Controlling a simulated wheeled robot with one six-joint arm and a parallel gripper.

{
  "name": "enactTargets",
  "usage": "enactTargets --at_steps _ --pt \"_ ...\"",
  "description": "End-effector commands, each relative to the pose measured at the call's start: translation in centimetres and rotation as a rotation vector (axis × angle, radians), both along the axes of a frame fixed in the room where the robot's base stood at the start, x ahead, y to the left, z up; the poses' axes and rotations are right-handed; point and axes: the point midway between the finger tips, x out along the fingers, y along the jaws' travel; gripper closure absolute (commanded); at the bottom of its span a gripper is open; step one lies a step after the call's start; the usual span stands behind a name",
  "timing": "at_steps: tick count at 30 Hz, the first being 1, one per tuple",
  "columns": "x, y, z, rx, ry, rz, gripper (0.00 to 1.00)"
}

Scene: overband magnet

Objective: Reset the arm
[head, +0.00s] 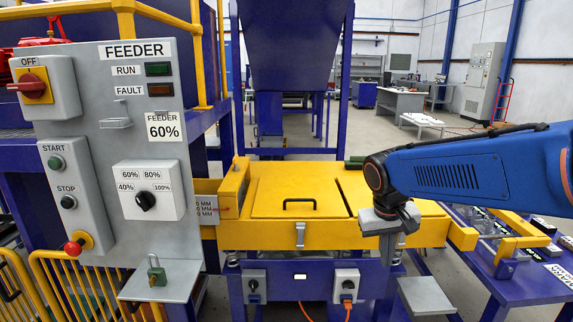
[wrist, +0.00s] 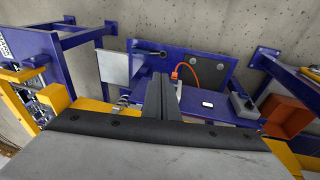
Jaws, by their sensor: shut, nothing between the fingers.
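My arm (head: 465,165), blue with a dark wrist, reaches in from the right in the head view. My gripper (head: 386,255) hangs down from it in front of the right part of the yellow machine housing (head: 268,235). In the wrist view the fingers of my gripper (wrist: 160,92) are together and empty. I cannot tell from the head view how far the gripper stands from the housing.
The feeder panel (head: 105,150) stands at left, with a padlock (head: 156,272) on its lower ledge. Below the housing are two switch boxes, one with an orange cable (head: 348,308). A grey plate (head: 424,296) juts out at lower right. A blue table (head: 530,275) stands at right.

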Motion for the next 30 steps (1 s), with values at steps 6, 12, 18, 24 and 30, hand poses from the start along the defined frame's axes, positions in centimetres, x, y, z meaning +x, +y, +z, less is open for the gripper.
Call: enactTargets --at_steps 6,12,18,24,30 --pt "-5.4 -1.8 0.8 0.051 -0.057 0.007 1.00" --pt "-10.0 -3.0 0.8 0.089 -0.113 0.016 1.00" --pt "-14.4 -3.7 0.0 0.124 -0.172 0.025 1.00" --pt "-18.0 -4.0 -1.1 0.146 -0.227 0.035 1.00" --pt "-19.9 -4.0 -1.9 0.157 -0.259 0.042 1.00"
